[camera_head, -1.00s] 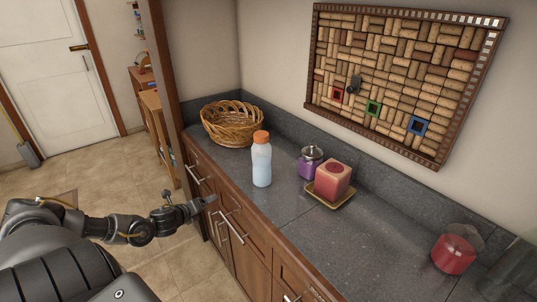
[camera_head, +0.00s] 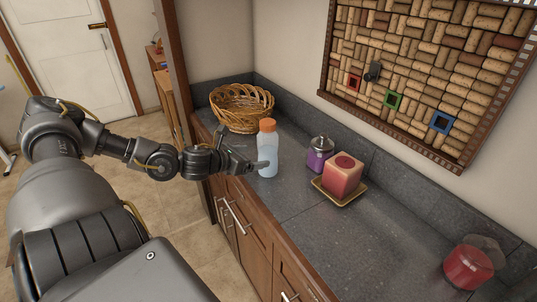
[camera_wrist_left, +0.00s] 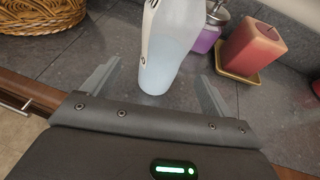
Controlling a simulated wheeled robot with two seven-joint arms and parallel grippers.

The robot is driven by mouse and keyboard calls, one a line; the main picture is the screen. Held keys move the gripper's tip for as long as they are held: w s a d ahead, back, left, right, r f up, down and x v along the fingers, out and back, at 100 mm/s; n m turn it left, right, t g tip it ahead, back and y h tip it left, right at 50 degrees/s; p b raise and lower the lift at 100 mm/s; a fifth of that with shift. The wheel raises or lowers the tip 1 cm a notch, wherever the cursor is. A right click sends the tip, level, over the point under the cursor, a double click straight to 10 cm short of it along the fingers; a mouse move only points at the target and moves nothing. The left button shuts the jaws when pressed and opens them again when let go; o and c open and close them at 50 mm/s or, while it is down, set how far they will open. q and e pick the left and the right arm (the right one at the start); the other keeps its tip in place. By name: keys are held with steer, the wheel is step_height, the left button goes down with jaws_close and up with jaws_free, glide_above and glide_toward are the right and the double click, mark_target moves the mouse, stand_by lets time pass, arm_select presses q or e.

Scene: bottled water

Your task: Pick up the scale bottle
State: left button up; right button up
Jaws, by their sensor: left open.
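The scale bottle (camera_head: 268,150) is a pale blue, translucent bottle with an orange cap, standing upright on the grey counter near its front edge. In the left wrist view the bottle (camera_wrist_left: 165,50) stands just ahead, its base between the two finger lines; its cap is out of frame. My left gripper (camera_head: 246,160) reaches in from the left, at the bottle's left side and level with its lower half. Its fingers (camera_wrist_left: 160,85) are open, one on each side of the bottle, with visible gaps. My right gripper is not in view.
A wicker basket (camera_head: 240,108) stands behind the bottle. A purple jar (camera_head: 319,157) and a red candle on a yellow dish (camera_head: 343,177) stand to its right. A red jar (camera_head: 468,266) is at far right. The counter (camera_head: 350,245) in front is clear.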

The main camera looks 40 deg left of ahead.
mark_target(260, 154)
arm_select(q)
steer(key=shift+x, duration=1.05)
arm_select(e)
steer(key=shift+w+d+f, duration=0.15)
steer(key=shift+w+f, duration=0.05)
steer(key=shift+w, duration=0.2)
arm_select(q)
steer(key=shift+w, duration=0.1)
steer(key=shift+w+d, duration=0.15)
steer(key=shift+w, duration=0.35)
steer(key=p+x, duration=0.2)
steer(key=x, duration=0.1)
steer(key=shift+w+f, duration=0.2)
steer(key=shift+w, duration=0.1)
steer(key=shift+w+d+f, duration=0.1)
steer(key=shift+w+f, duration=0.05)
steer(key=shift+f, duration=0.05)
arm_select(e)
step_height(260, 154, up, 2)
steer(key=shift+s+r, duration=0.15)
arm_select(q)
steer(key=shift+r, duration=0.1)
steer(key=c, duration=1.5)
